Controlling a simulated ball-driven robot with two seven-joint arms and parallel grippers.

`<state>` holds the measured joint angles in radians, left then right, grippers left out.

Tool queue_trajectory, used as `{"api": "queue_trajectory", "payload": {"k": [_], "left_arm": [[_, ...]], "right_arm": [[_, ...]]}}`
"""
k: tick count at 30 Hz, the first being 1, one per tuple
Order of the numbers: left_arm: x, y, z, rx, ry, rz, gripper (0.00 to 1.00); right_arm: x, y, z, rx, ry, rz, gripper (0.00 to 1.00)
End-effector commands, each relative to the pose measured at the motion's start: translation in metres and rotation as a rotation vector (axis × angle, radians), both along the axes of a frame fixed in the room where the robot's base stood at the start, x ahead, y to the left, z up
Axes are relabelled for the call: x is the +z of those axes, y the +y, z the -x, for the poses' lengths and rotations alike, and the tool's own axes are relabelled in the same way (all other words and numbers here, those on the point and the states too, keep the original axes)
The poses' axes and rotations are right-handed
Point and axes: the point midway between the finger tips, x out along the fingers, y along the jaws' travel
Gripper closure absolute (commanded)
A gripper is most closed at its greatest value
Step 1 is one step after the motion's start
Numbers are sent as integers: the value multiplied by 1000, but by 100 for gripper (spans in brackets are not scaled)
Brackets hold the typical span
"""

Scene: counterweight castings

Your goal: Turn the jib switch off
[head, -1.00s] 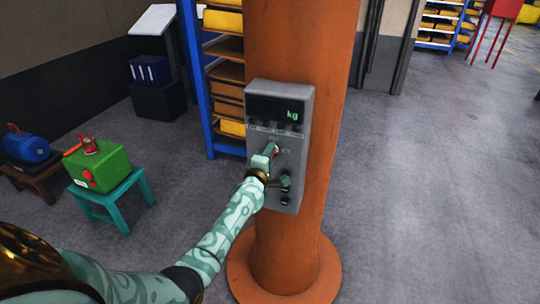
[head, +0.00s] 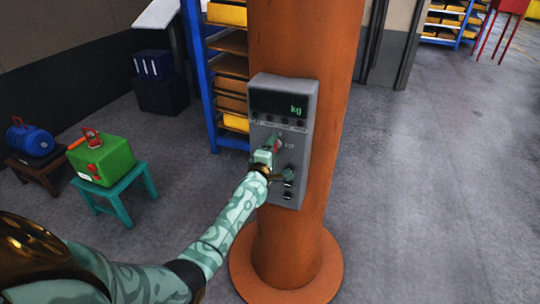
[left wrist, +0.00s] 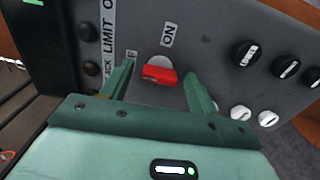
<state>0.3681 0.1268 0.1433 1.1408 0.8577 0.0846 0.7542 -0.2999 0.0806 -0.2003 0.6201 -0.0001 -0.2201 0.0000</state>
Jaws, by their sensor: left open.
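The jib switch is a red lever (left wrist: 158,75) on a round grey base, set in the face of a grey control box (head: 307,120) on an orange column. In the left wrist view an ON label (left wrist: 169,33) is above it, and a label at its left is partly hidden by a finger. My left gripper (left wrist: 159,72) is open, with one finger on each side of the red lever and visible gaps to it. In the head view the left gripper (head: 271,154) covers much of the switch. My right gripper is not in view.
The box has a dark display (head: 278,103) reading kg and several black and white knobs (left wrist: 245,52) beside the switch. Left of the column are a blue rack (head: 201,75), a green case (head: 104,160) on a teal stool (head: 128,197) and a blue tank (head: 30,140). Floor at right is clear.

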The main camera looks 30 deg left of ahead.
Motion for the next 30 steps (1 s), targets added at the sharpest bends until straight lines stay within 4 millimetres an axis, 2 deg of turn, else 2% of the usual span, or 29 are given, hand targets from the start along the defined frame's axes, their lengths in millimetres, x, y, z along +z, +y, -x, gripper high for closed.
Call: {"api": "queue_trajectory", "payload": {"k": [5, 12, 18, 24, 30], "left_arm": [[1, -6, 23, 0, 2, 1, 40], [0, -20, 86, 1, 3, 2, 40], [-1, -31, 132, 0, 2, 1, 40], [-1, -37, 154, 0, 2, 1, 40], [0, -38, 157, 0, 1, 1, 40]], "right_arm": [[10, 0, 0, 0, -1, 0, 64], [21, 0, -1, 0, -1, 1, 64], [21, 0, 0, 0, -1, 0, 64], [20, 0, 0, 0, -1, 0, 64], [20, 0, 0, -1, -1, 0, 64]]}}
